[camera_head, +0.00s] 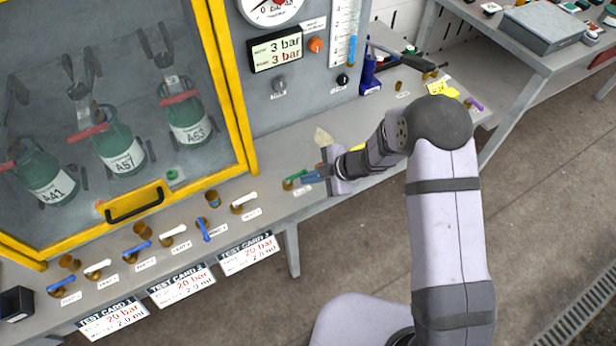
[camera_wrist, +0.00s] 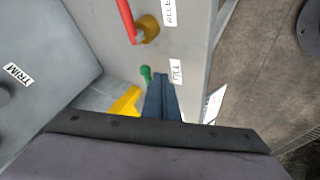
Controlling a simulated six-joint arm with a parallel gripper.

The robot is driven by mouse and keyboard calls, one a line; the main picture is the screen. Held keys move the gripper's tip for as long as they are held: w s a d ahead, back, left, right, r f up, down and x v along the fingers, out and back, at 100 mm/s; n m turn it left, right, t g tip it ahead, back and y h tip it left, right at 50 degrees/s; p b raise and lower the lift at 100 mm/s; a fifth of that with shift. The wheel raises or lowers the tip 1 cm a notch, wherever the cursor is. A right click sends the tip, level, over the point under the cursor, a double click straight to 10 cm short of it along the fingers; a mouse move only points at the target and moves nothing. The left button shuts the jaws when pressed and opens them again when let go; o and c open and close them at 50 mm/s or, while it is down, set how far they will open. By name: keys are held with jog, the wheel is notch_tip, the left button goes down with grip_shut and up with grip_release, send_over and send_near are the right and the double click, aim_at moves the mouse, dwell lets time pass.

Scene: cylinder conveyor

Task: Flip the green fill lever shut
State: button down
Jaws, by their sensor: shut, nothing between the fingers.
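The green fill lever (camera_head: 296,175) sits on a brass valve at the bench's front edge, right of the glazed cabinet. In the wrist view the green lever (camera_wrist: 146,73) shows small, just left of my fingertips, beside the FILL label (camera_wrist: 176,72). My gripper (camera_head: 306,178) reaches in from the right, its blue fingers closed together and empty. Its fingertips are close to the lever's right end; I cannot tell whether they touch. In the wrist view the fingers (camera_wrist: 160,80) hide part of the area around the lever's valve.
A red lever (camera_wrist: 126,18) on a brass fitting lies beyond the fingers, with a yellow piece (camera_wrist: 125,103) to their left. Several blue and white levers line the bench front, including a white one (camera_head: 244,199). The yellow-framed cabinet (camera_head: 238,100) and gauge panel (camera_head: 300,95) stand behind.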

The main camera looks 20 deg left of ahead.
jog(key=shift+s+d+f, duration=0.15)
jog(key=shift+s+d, duration=0.15)
jog(key=shift+s+d+f+b, duration=0.25)
jog(key=shift+s+d+b, duration=0.3)
jog(key=shift+s+d, duration=0.25)
jog(key=v, duration=1)
jog(key=shift+d, duration=0.15)
jog(key=shift+w, duration=0.1)
